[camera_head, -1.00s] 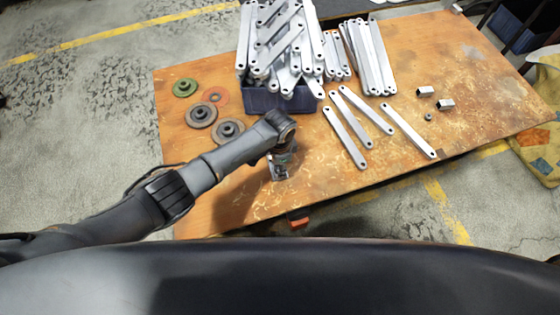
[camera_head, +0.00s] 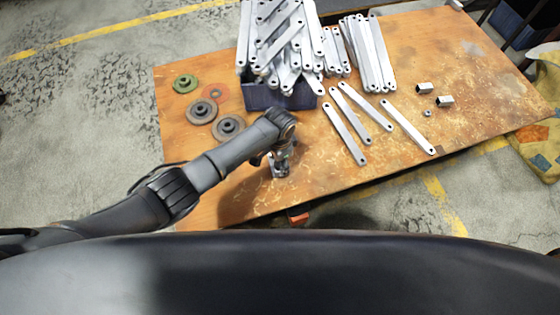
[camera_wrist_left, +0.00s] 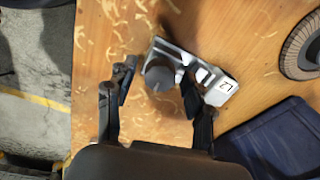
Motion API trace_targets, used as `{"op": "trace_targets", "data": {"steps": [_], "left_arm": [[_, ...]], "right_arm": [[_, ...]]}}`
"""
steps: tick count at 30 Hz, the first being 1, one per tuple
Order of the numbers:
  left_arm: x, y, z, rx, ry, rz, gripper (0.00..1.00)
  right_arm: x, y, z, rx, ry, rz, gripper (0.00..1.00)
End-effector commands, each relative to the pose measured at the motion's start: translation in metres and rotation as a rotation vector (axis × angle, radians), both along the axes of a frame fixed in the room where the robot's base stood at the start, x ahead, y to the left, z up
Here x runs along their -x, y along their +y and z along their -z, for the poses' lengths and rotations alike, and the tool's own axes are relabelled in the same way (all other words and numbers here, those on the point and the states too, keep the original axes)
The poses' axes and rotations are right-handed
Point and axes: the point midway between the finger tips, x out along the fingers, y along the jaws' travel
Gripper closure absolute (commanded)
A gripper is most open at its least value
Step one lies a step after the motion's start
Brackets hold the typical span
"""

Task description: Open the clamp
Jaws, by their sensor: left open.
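The clamp (camera_head: 279,171) is a small grey metal device on the wooden table near its front edge, below my left gripper. In the left wrist view the clamp (camera_wrist_left: 222,91) shows a grey body with a round grey knob-like part and a white label. My left gripper (camera_head: 283,150) points down over it. In the left wrist view its fingers (camera_wrist_left: 157,69) are spread apart, with the round part between or just beyond the tips. The right finger overlaps the clamp's body; I cannot tell whether it touches. My right gripper is out of view.
A blue bin (camera_head: 275,97) heaped with metal brackets stands behind. Loose flat bars (camera_head: 345,134) lie to the right, and grinding discs (camera_head: 201,111) to the left. The table's right front is clear.

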Motion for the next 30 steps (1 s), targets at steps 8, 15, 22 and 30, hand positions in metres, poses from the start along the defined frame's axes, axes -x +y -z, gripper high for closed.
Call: {"op": "trace_targets", "data": {"steps": [8,15,22,30], "left_arm": [[-0.001,0.0,0.0,0.0,-0.001,0.212,0.47],[-0.001,0.0,0.0,0.0,-0.001,0.499,0.47],[-0.001,0.001,0.001,0.0,-0.001,0.775,0.47],[-0.001,0.0,0.001,-0.001,-0.002,1.103,0.47]], "right_arm": [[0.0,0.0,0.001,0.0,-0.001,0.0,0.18],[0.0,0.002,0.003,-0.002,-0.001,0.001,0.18],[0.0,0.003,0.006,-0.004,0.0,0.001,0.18],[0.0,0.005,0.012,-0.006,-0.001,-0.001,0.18]]}}
